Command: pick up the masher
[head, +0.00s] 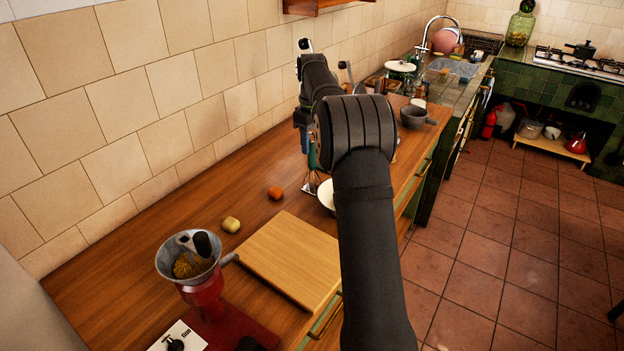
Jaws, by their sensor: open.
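The masher (312,157) seems to be the upright tool with a teal handle and a thin metal wire head, on the wooden counter (165,235) beside the wall. My forearm and wrist hide part of it. My gripper (305,139) points down at the upper end of the teal handle, mostly hidden behind my own arm. It is open. I cannot tell whether its fingers are around the handle or only beside it.
A white bowl (326,196) stands close to the masher. An orange ball-shaped item (275,193), a yellowish one (231,225), a cutting board (288,258) and a red grinder (203,289) lie nearer. A grey pan (413,117) and several jars stand beyond.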

